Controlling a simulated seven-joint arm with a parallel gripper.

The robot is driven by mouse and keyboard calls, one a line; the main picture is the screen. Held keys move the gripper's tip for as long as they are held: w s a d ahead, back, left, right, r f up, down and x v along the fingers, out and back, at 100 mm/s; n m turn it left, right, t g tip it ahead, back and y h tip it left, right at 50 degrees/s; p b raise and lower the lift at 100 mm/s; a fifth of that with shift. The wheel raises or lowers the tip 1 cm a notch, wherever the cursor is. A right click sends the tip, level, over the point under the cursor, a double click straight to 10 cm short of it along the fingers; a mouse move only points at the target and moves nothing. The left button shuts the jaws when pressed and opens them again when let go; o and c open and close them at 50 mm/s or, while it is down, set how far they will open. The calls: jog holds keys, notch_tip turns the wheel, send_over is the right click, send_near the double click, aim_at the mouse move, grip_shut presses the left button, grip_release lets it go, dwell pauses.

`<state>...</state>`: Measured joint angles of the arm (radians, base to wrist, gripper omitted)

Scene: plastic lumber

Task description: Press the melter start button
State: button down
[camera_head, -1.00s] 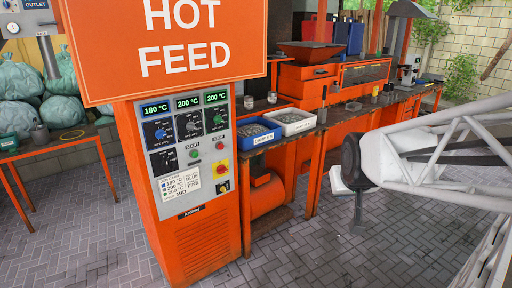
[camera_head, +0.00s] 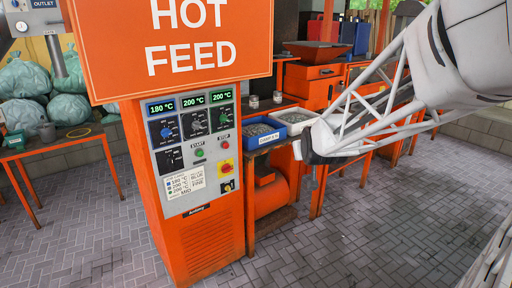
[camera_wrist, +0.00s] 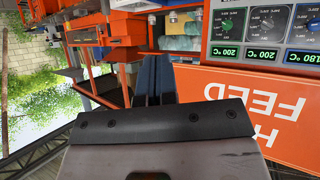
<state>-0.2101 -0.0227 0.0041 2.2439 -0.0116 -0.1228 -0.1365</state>
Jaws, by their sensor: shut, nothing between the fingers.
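The melter is an orange cabinet with a grey control panel (camera_head: 196,143) on its front. The green start button (camera_head: 199,153) sits under a START label, below the dials. The red stop button (camera_head: 224,144) is to its right. My gripper (camera_wrist: 155,62) is shut and empty, its two dark fingers together in the wrist view. In the head view it is at the end of my arm, right of the panel and clearly apart from it.
A large orange HOT FEED sign (camera_head: 180,50) hangs over the panel's top. A blue bin (camera_head: 265,136) and a white bin (camera_head: 292,117) stand on the bench beside the cabinet. The paved floor in front is free.

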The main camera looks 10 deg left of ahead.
aim_at(200, 153)
jog(key=w+a+f+n+t+y, duration=0.2)
jog(key=w+a+f+t, duration=0.1)
jog(key=w+a, duration=0.65)
jog(key=w+a+f+n+t+y, duration=0.1)
jog(key=w+a+f+t+y, duration=0.2)
jog(key=w+a, duration=0.6)
jog(key=w+a+f+n+t+y, duration=0.1)
jog(key=a+f+n+t+y, duration=0.2)
jog(key=a+f, duration=1.2)
jog(key=shift+w+a+t+y, duration=0.2)
jog(key=shift+a+t+y, duration=0.1)
jog(key=shift+a+y, duration=1.05)
jog(key=shift+w+a, duration=0.15)
jog(key=shift+a, duration=0.1)
jog(key=w+a, duration=0.6)
jog(key=shift+w+a, duration=0.35)
jog(key=shift+w, duration=0.05)
dwell(2.0)
